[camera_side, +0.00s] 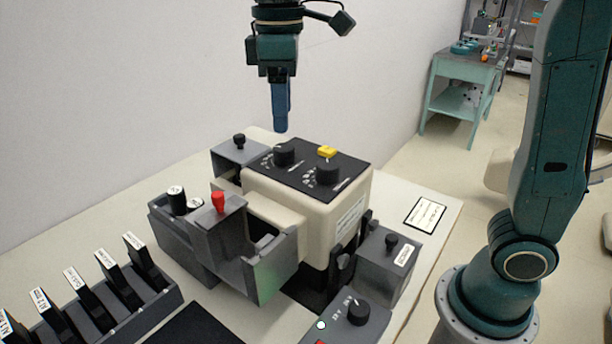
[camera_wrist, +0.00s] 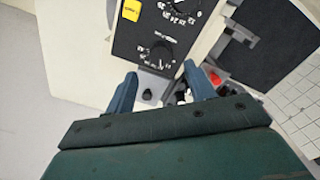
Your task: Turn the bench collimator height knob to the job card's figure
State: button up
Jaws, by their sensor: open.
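The bench collimator appears to be the cream machine (camera_side: 325,221) with a black top panel (camera_side: 306,168). The panel carries two black knobs, a left one (camera_side: 285,155) and a right one (camera_side: 328,174), with white scale marks; I cannot read which is height. The job card may be the white card (camera_side: 425,213) on the bench, its text too small to read. My gripper (camera_side: 281,131) points down above the panel's back left edge, open and empty. In the wrist view, one panel knob (camera_wrist: 162,51) lies between and beyond the blue fingertips (camera_wrist: 160,72); the other (camera_wrist: 185,4) is at the top edge.
A yellow block (camera_side: 326,152) sits on the panel's back edge. A grey box with a red knob (camera_side: 218,202) stands in front. Grey boxes with black knobs stand at the back left (camera_side: 239,138) and right (camera_side: 391,240). A rack of labelled slabs (camera_side: 90,285) lies front left.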

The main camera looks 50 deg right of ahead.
aim_at(284, 147)
jog(key=shift+f, duration=3.25)
jog(key=c, duration=1)
